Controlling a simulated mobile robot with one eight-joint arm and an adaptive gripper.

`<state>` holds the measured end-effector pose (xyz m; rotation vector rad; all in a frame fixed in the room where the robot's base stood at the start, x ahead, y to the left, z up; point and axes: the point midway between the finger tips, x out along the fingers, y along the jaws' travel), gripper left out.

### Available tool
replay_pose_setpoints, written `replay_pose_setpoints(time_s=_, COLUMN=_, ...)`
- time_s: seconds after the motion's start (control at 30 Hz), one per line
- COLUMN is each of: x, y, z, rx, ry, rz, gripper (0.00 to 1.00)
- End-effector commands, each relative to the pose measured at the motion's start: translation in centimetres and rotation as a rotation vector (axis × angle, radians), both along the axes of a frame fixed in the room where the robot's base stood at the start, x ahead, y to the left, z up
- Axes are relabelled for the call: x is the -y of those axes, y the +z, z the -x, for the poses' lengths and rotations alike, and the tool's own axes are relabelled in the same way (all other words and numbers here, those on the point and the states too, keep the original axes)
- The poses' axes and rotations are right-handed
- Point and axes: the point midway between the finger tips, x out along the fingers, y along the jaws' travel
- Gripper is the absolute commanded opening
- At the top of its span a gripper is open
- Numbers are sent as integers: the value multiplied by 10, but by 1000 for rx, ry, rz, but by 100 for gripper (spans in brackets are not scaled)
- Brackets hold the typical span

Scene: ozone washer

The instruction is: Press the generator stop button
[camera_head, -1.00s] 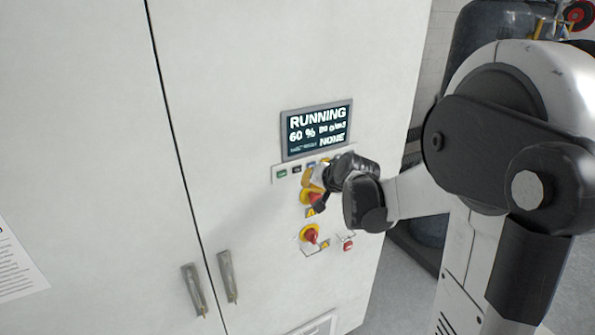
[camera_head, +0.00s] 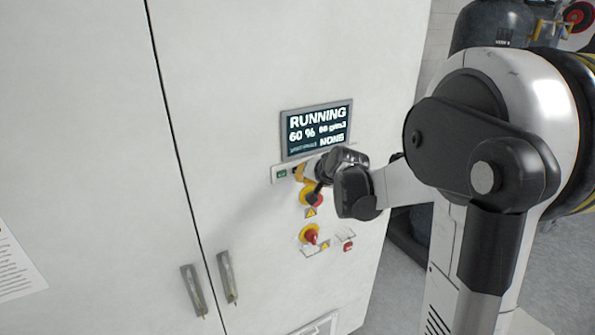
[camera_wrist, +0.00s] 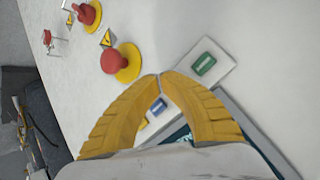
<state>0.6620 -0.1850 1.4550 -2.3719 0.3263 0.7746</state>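The white cabinet's button strip (camera_head: 275,180) sits just below a lit display (camera_head: 317,128) reading "RUNNING 60 %". A green button (camera_head: 282,174) shows at the strip's left end; it also shows in the wrist view (camera_wrist: 204,64). A blue button (camera_wrist: 158,106) shows through the gap between my fingers. My gripper (camera_head: 299,173) is at the strip, just right of the green button. In the wrist view my gripper's yellow fingertips (camera_wrist: 160,76) meet, with nothing visible between them. They hide the spot between green and blue, so the stop button is not visible. Contact cannot be told.
Red mushroom knobs on yellow collars, an upper one (camera_head: 316,198) and a lower one (camera_head: 310,235), sit below the strip. A small red button (camera_head: 348,246) is beside the lower one. Cabinet handles (camera_head: 228,277) stick out at lower left. A dark tank (camera_head: 488,24) stands behind right.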

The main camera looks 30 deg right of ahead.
Motion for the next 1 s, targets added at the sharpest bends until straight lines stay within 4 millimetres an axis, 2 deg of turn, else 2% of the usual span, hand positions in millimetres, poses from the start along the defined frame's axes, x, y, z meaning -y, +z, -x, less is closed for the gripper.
replay_pose_setpoints(time_s=0.77, x=0, y=0, z=0, rx=0, ry=0, rz=0, gripper=0)
replay_pose_setpoints(time_s=1.0, x=0, y=-1, z=-7, rx=0, ry=0, rz=0, gripper=0)
